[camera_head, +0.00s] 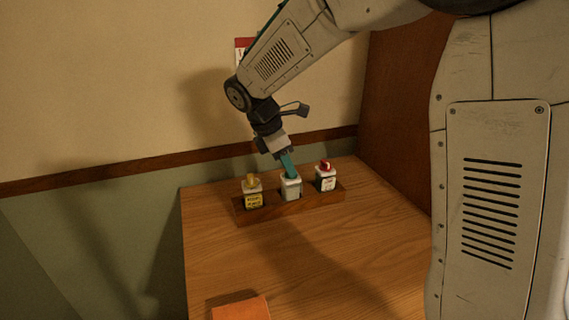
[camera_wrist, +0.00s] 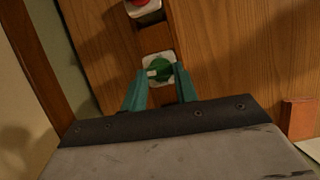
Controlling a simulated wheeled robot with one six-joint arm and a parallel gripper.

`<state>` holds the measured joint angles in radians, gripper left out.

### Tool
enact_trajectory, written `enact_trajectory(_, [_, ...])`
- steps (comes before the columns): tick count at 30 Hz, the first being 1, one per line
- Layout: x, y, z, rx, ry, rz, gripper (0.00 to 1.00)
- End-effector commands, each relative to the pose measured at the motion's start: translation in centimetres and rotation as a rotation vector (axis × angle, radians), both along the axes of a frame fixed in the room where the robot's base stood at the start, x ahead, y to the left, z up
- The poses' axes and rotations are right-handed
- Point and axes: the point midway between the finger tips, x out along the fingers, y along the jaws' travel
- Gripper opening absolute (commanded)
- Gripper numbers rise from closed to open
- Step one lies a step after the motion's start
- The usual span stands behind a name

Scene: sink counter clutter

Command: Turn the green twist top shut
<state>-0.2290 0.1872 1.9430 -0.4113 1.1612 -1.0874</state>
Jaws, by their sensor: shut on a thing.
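The green twist top (camera_wrist: 160,69) sits on a white square bottle (camera_wrist: 146,60) in the wrist view, with a small white mark on its left side. My gripper (camera_wrist: 161,78) has its two teal fingers on either side of the green top, shut on it. In the head view my gripper (camera_head: 287,169) comes down onto the middle white bottle (camera_head: 291,188), and its fingers hide the green top there. The bottle stands upright in a wooden rack (camera_head: 288,206).
A bottle with a yellow top (camera_head: 252,190) stands to the left in the rack, and one with a red top (camera_head: 325,176) to the right. An orange block (camera_head: 241,308) lies at the counter's front. The wooden counter (camera_head: 340,250) is otherwise mostly clear. A brown panel (camera_head: 400,130) rises on the right.

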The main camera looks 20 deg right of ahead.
Motion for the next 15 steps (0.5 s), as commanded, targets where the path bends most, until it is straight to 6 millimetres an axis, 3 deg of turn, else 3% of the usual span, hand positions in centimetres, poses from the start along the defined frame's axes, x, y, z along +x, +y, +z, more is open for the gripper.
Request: enact_trajectory(15, [0.45, -0.13, -0.01, 0.0, 0.001, -0.364, 0.06])
